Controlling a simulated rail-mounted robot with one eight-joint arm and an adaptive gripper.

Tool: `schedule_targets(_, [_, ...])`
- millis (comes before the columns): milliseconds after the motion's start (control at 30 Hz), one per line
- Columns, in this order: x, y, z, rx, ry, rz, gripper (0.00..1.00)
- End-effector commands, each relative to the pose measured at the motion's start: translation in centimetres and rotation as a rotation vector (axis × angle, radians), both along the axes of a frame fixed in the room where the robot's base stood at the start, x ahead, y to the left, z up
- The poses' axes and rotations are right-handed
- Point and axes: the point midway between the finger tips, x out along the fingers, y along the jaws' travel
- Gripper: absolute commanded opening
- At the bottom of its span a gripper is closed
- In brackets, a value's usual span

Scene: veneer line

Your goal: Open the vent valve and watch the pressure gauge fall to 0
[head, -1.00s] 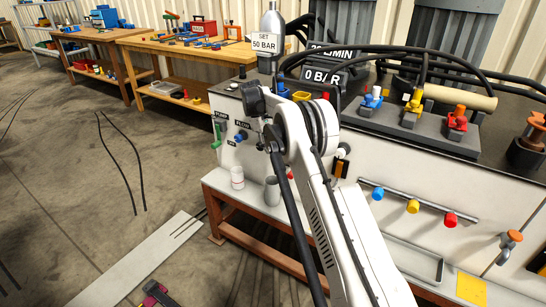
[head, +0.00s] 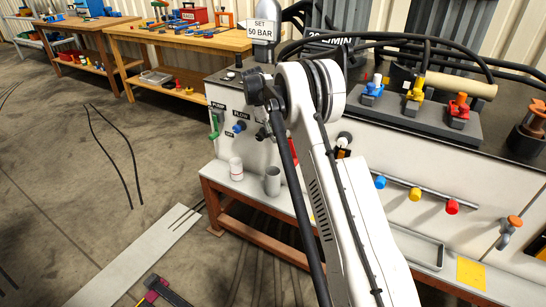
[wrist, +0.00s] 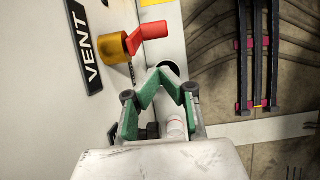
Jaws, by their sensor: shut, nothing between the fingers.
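The vent valve has a gold-coloured body (wrist: 112,48) and a red handle (wrist: 151,31), beside the black VENT label (wrist: 88,48) in the wrist view. The handle sticks out sideways from the panel. My gripper (wrist: 160,78), with green fingers, is shut and empty. Its tips appear below the handle in that picture, apart from it. In the head view my arm hides the gripper and most of the valve area. The pressure readout is hidden behind my arm there now; only part of the L/MIN sign (head: 328,41) shows.
A green pump lever (head: 214,124) and a blue flow knob (head: 239,127) are on the panel's left. A white cup (head: 236,169) and a grey cup (head: 272,181) stand on the ledge below.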

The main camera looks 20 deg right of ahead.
Motion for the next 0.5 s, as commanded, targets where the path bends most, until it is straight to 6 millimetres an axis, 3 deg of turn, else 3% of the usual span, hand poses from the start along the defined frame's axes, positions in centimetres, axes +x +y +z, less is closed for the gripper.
schedule_targets(500, [-0.70, -0.57, -0.84, -0.002, 0.004, -0.001, 0.00])
